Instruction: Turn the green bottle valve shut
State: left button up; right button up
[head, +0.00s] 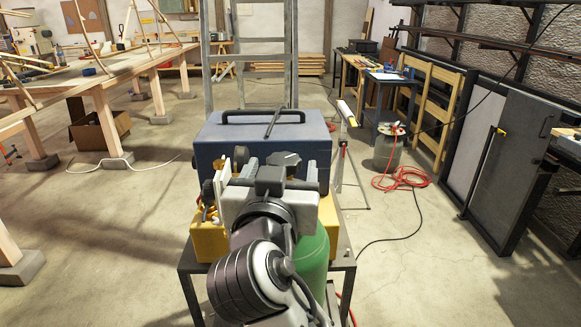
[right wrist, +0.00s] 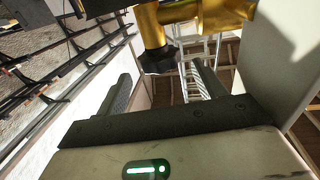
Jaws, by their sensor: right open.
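The green bottle (head: 312,258) stands upright in the middle of the head view, largely hidden behind my right arm. In the right wrist view, the brass valve (right wrist: 185,14) carries a black knob (right wrist: 157,60). My right gripper (head: 275,168) is open, seen from behind in the head view. In the right wrist view the knob shows between the lines of its two fingers (right wrist: 160,78), towards their tips. I see no clear contact, and cannot tell how far the knob sits from the fingers. My left gripper is not in view.
A blue box (head: 262,130) with a black handle stands just beyond the gripper, on a metal stand (head: 345,262). A ladder (head: 213,60) rises behind it. A red hose (head: 402,178) lies coiled at the right. A wooden workbench (head: 120,67) is at the left.

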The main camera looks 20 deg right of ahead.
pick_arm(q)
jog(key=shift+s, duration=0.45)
pick_arm(e)
jog(key=shift+s+a, duration=0.25)
jog(key=shift+s, duration=0.3)
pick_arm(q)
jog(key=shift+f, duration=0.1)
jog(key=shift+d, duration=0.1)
